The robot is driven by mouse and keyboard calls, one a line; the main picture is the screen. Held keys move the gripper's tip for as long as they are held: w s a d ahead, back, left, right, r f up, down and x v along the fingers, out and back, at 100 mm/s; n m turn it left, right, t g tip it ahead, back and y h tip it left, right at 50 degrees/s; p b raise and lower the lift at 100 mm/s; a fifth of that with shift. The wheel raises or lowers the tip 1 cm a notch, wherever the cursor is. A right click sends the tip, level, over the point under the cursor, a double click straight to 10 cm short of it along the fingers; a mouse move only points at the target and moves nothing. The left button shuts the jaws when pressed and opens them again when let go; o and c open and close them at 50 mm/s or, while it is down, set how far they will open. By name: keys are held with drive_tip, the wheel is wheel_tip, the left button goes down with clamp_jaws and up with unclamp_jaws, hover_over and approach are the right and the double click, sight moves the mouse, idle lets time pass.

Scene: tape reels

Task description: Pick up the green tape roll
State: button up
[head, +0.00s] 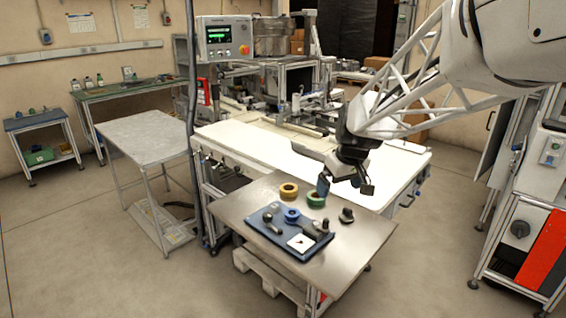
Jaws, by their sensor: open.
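The green tape roll (316,200) lies on the metal-topped table, near its back edge. My gripper (345,187) is open and empty, above the back part of the table. Its left finger shows just above and to the right of the green roll, and partly overlaps it in the picture. I cannot tell from this one view how high the finger is above the roll, and I see no clear contact.
A small dark object (346,215) stands to the right. In front, a dark blue tray (262,229) holds a blue roll (292,215) and other parts. The metal table's (365,238) right side is clear.

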drive_tip(key=w+f+n, duration=0.1)
drive_tip(key=w+f, duration=0.2)
drive_tip(key=w, duration=0.3)
drive_tip(key=w+f+n, duration=0.1)
drive_tip(key=w+f, duration=0.2)
drive_tip(key=w, duration=0.4)
drive_tip(key=w+f, duration=0.3)
drive_tip(key=w, duration=0.3)
drive_tip(key=shift+w+f+n+y, duration=0.2)
drive_tip(key=shift+w+n+y, duration=0.1)
drive_tip(key=shift+n, duration=0.1)
drive_tip(key=shift+x, duration=1.25)
drive_tip(key=shift+a, duration=0.1)
drive_tip(key=shift+x, duration=2.55)
drive_tip(key=shift+a, duration=0.1)
